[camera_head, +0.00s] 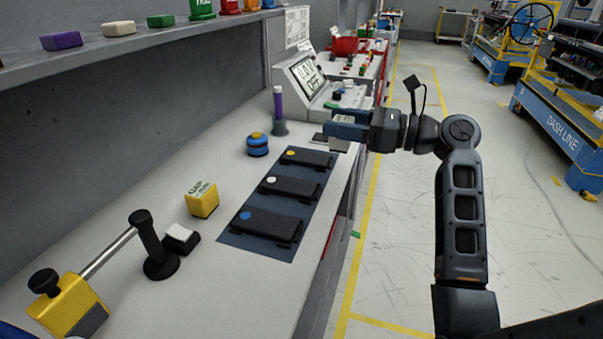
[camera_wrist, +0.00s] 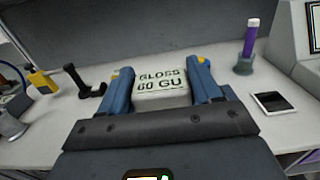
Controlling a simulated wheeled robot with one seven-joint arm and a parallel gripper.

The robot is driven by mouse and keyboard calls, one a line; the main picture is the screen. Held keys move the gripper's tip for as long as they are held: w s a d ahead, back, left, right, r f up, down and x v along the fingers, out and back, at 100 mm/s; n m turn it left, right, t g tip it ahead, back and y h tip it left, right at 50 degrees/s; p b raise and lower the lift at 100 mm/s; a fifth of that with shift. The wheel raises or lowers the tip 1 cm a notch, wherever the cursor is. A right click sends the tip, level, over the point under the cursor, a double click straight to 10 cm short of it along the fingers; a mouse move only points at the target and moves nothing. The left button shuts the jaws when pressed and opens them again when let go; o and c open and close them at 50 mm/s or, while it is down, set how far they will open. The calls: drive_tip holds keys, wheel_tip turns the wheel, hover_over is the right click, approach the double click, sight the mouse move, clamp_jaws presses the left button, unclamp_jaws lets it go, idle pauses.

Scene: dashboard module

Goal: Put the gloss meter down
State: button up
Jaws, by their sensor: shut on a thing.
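The gloss meter (camera_wrist: 160,90) is a pale block with dark lettering reading "GLOSS 60 GU". My gripper (camera_wrist: 160,78) is shut on it, with one blue finger on each side, in the wrist view. In the head view my gripper (camera_head: 343,127) is over the right edge of the pale bench (camera_head: 225,150), and only a little of the gloss meter shows between the fingers. The gap between the meter and the bench top is hard to judge. A dark flat square with a pale rim (camera_wrist: 273,102) lies on the bench, right of my gripper in the wrist view.
A blue mat (camera_head: 255,247) with several black parts lies in the bench's middle. A blue round item with a yellow top (camera_head: 257,145), a yellow block (camera_head: 202,199) and a purple-topped holder (camera_head: 279,112) stand around it. A console (camera_head: 303,78) stands behind. Bare bench lies left of the mat.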

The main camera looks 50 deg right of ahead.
drive_tip(key=w+a+f, duration=0.1)
drive_tip(key=w+f, duration=0.1)
drive_tip(key=w+a+f, duration=0.1)
drive_tip(key=w+a, duration=0.1)
drive_tip(key=w, duration=0.1)
drive_tip(key=w+a+f, duration=0.2)
drive_tip(key=shift+w+a+f, duration=0.2)
drive_tip(key=shift+w+f, duration=0.05)
drive_tip(key=shift+f, duration=0.05)
drive_tip(key=shift+f+b, duration=0.5)
drive_tip(key=shift+f, duration=1.5)
drive_tip(key=shift+f, duration=0.15)
drive_tip(key=o, duration=1.2)
drive_tip(key=shift+o, duration=0.2)
drive_tip(key=shift+r, duration=0.2)
drive_tip(key=v, duration=1.2)
